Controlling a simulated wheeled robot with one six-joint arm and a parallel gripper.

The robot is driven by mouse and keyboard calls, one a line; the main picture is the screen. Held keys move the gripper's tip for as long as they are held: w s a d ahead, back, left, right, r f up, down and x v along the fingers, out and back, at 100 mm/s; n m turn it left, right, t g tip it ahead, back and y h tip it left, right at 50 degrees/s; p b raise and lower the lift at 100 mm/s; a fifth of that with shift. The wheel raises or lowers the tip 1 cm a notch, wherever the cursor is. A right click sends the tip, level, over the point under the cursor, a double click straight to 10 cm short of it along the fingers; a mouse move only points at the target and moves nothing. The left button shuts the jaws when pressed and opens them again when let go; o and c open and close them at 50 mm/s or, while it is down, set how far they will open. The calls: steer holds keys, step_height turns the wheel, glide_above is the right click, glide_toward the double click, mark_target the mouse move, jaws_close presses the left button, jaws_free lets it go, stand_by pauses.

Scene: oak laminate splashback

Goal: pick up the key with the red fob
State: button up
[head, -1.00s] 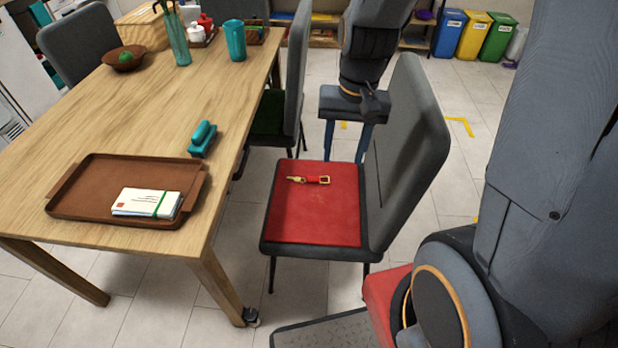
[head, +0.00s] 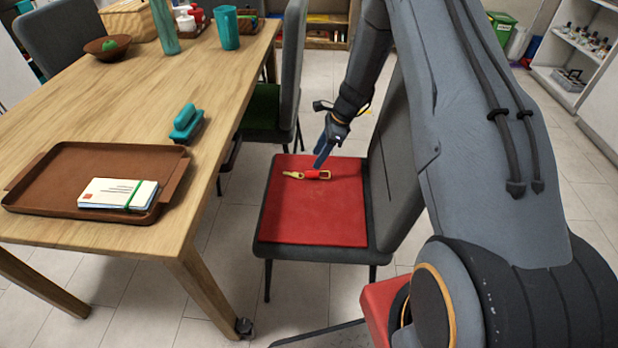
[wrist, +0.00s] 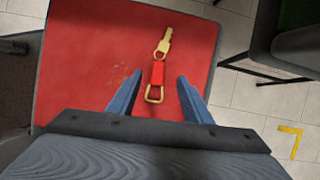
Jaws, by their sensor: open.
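The key (head: 292,174) is brass-coloured with a red fob (head: 313,174) and a brass ring at the fob's end. It lies flat on the red seat cushion (head: 310,215) of a grey chair, towards the seat's far side. In the wrist view the key (wrist: 164,42) points away and the red fob (wrist: 157,74) lies nearer, between and just beyond the fingertips. My gripper (head: 321,160) is open above the seat, close to the fob. In the wrist view both blue fingers of my gripper (wrist: 159,78) stand apart with nothing between them in their hold.
The chair's grey backrest (head: 386,165) rises right beside my arm. Another chair (head: 290,75) stands behind.

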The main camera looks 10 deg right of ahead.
mark_target(309, 173)
steer(key=x, duration=0.7)
steer(key=shift+s+f+p, duration=0.15)
steer(key=shift+f+p, duration=0.1)
steer(key=shift+p, duration=0.05)
steer(key=shift+c, duration=0.4)
steer(key=c, duration=1.1)
